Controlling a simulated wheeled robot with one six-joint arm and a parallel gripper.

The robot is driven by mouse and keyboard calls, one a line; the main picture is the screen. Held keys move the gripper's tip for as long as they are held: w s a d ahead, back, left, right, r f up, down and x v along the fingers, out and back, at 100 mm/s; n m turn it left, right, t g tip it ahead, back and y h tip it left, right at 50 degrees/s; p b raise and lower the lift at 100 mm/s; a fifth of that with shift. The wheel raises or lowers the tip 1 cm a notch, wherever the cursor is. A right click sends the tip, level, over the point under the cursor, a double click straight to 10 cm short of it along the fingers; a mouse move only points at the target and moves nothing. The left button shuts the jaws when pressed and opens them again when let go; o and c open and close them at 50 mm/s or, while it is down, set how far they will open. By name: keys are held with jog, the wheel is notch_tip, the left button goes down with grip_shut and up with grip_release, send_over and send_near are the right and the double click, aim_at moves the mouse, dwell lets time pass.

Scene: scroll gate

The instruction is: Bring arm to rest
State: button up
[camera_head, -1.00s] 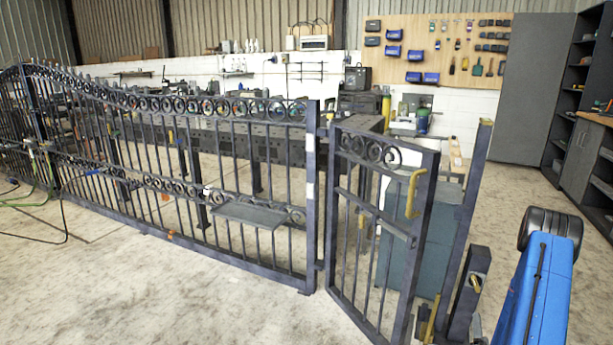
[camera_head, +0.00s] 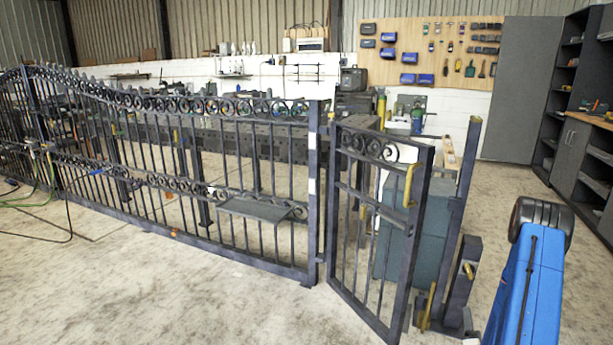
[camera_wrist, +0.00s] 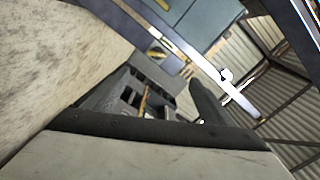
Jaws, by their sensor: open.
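My blue arm link (camera_head: 527,290) with its dark rounded joint stands at the lower right of the head view, apart from the gate posts. My gripper is outside the head view. In the wrist view my gripper (camera_wrist: 180,88) shows with dark grey fingers apart and nothing seen between them. The long scroll gate (camera_head: 245,251) runs across the left and middle of the head view. A small gate leaf (camera_head: 368,225) with a yellow handle (camera_head: 410,186) stands at an angle beside it, apart from the latch post (camera_head: 461,205) at its top.
A short dark post (camera_head: 461,279) stands between the leaf and my arm. A grey-green cabinet (camera_head: 432,240) is behind the leaf. Shelving (camera_head: 567,100) lines the right wall. A tool board (camera_head: 432,80) hangs at the back. The concrete floor in front of the long gate is mostly clear.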

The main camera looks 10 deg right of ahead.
jog(key=w+a+r+n+g+y, duration=0.2)
jog(key=w+a+r+n+y, duration=0.2)
jog(key=w+a+r+n, duration=0.55)
jog(key=s+a+r+g+y, duration=0.2)
jog(key=s+a+r+g, duration=0.15)
jog(key=a+r, duration=0.8)
jog(key=s+a+r+n+g+y, duration=0.1)
jog(key=s+a+r+n, duration=0.1)
jog(key=s+a+r, duration=0.4)
jog(key=s+a+r+n+g, duration=0.1)
jog(key=s+a+r+n, duration=0.25)
jog(key=s, duration=0.45)
jog(key=s+a+r+n+g+y, duration=0.1)
jog(key=s+a+r, duration=0.1)
jog(key=s, duration=0.7)
jog(key=s+a+r+n+g, duration=0.1)
jog(key=s+a+r+g, duration=0.1)
jog(key=s+a, duration=0.3)
jog(key=s, duration=0.4)
jog(key=shift+s+a+r+n+y, duration=0.25)
jog(key=shift+s+r+n+y, duration=0.05)
jog(key=shift+s+n+y, duration=0.1)
jog(key=shift+c, duration=0.6)
